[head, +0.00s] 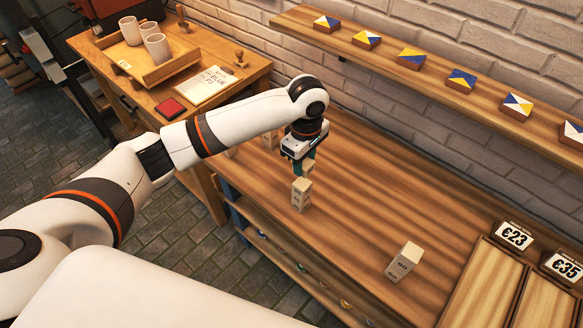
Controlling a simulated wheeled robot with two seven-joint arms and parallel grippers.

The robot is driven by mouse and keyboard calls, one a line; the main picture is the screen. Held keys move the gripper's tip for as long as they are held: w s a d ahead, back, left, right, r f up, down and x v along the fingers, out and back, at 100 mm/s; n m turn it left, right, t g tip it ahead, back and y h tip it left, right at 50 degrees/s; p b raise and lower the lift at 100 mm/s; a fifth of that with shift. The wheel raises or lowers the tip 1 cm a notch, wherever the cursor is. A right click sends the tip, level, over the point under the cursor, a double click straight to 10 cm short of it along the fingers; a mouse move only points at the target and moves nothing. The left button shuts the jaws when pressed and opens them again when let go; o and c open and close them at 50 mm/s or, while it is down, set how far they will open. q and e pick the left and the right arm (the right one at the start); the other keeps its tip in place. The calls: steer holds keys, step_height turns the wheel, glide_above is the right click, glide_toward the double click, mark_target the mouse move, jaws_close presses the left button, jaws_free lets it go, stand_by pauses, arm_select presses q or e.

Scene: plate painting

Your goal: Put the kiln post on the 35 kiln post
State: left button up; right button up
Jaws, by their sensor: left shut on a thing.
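The numbers are too small to read surely. My right gripper is out of view.
The wooden bench (370,185) is clear between the posts. A wall shelf (385,62) holds several painted tiles. A side table at the left bears a tray (165,72) with three cups.

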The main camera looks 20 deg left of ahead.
mark_target(302, 183)
arm_select(q)
step_height(302, 183, down, 2)
steer(key=shift+d, duration=0.1)
steer(key=f, duration=0.3)
steer(key=shift+a+f+p, duration=0.1)
steer(key=shift+a+p, duration=0.15)
steer(key=shift+p, duration=0.15)
steer(key=shift+f, duration=0.3)
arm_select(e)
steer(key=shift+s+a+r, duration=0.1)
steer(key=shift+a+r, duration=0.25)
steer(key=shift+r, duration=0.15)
arm_select(q)
steer(key=shift+f, duration=0.1)
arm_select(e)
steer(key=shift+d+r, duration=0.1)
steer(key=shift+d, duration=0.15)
arm_select(q)
steer(key=o, duration=1)
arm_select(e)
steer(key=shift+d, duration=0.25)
